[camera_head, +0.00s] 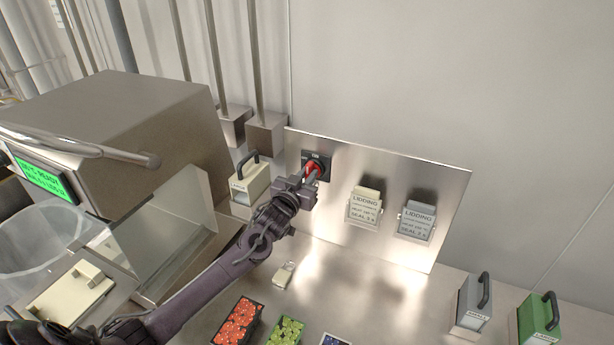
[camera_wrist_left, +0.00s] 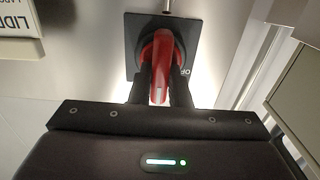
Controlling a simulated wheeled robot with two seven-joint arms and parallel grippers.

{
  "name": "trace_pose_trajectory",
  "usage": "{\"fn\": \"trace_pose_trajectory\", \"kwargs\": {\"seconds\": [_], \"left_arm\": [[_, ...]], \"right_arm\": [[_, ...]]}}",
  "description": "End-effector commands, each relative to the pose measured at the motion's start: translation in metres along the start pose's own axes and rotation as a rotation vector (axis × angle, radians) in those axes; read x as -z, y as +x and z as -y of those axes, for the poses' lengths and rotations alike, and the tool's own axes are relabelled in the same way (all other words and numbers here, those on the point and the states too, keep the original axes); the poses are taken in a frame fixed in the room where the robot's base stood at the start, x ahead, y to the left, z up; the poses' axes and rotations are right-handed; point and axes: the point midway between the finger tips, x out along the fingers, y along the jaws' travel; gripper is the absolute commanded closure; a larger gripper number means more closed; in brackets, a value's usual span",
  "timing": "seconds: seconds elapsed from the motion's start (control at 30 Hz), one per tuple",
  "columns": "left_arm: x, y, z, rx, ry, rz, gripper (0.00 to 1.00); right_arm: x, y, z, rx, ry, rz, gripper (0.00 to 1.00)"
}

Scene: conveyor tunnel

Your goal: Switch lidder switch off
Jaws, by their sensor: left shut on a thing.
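The lidder switch is a red rotary handle (camera_head: 314,167) on a dark square plate (camera_head: 322,159), mounted on the metal back panel (camera_head: 345,160). My left gripper (camera_head: 309,178) reaches it from the lower left and is shut on the red handle. In the left wrist view the red handle (camera_wrist_left: 160,65) sits between the two dark fingers, with the dark plate (camera_wrist_left: 190,29) behind it. Part of a label reading "OF" shows beside the handle; the rest is hidden. My right gripper is not in view.
A cream handled block (camera_head: 249,184) stands left of my gripper. A padlock (camera_head: 284,275) and trays of red (camera_head: 238,322) and green produce (camera_head: 285,332) lie below. A metal machine (camera_head: 130,125) stands left.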

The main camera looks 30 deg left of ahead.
Motion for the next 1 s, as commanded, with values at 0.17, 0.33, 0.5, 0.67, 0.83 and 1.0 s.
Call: {"fn": "trace_pose_trajectory", "kwargs": {"seconds": [0.17, 0.33, 0.5, 0.67, 0.83, 1.0], "left_arm": [[0.0, -0.0002, 0.0, 0.0, -0.005, 0.0, 1.0], [-0.0002, -0.0003, -0.0002, 0.0, -0.042, 0.0, 1.0], [-0.0006, -0.0004, 0.0006, 0.001, -0.13, 0.001, 1.0], [-0.0003, -0.0003, 0.0018, 0.002, -0.258, 0.0, 1.0], [-0.0001, -0.0002, 0.0028, 0.002, -0.419, -0.001, 1.0], [-0.0005, -0.0002, 0.004, 0.002, -0.581, -0.001, 1.0]], "right_arm": [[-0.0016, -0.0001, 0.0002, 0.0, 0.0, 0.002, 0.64], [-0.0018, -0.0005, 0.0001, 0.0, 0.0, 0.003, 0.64], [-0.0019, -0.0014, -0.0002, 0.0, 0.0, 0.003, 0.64], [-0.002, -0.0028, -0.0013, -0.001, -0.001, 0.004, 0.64], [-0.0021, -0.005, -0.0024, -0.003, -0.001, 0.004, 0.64], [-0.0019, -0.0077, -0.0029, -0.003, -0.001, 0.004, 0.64]]}}
